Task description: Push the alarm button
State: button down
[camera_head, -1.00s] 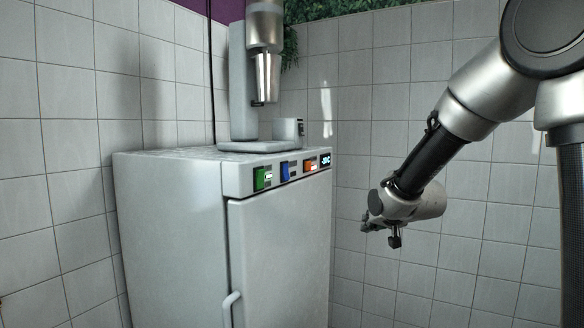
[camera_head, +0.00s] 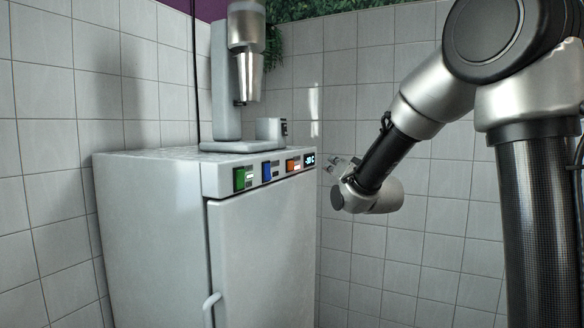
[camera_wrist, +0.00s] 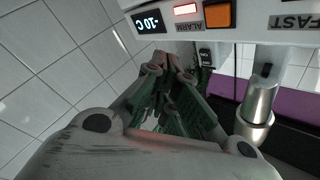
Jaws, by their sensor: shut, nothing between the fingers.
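The alarm button is the orange square (camera_head: 292,166) on the control strip along the top front of the white freezer. In the wrist view the orange button (camera_wrist: 218,13) is at the top, beside a label reading ALARM (camera_wrist: 188,23) and a lit red indicator (camera_wrist: 186,9). My gripper (camera_head: 329,164) is shut and empty. It is just right of the strip's right end in the head view, at about button height. In the wrist view my fingertips (camera_wrist: 172,63) are below the temperature display and the label, apart from the button in the picture.
The temperature display (camera_head: 309,159) is right of the orange button. A blue button (camera_head: 267,171) and a green button (camera_head: 239,179) are to its left. A mixer (camera_head: 240,85) stands on the freezer (camera_head: 140,215). Tiled walls are behind.

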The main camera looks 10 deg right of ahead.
jog(key=w+a, duration=0.5)
jog(key=a, duration=0.2)
dwell(0.3)
jog(key=shift+w+a, duration=0.1)
dwell(1.2)
jog(key=shift+w+a, duration=0.15)
jog(key=shift+a, duration=0.05)
jog(key=shift+w+a, duration=0.25)
jog(key=shift+a, duration=0.05)
dwell(0.8)
jog(key=shift+s+d, duration=0.5)
jog(key=shift+d, duration=0.1)
dwell(0.3)
jog(key=s+d, duration=0.1)
jog(key=d, duration=0.1)
jog(key=s+d, duration=0.2)
dwell(0.4)
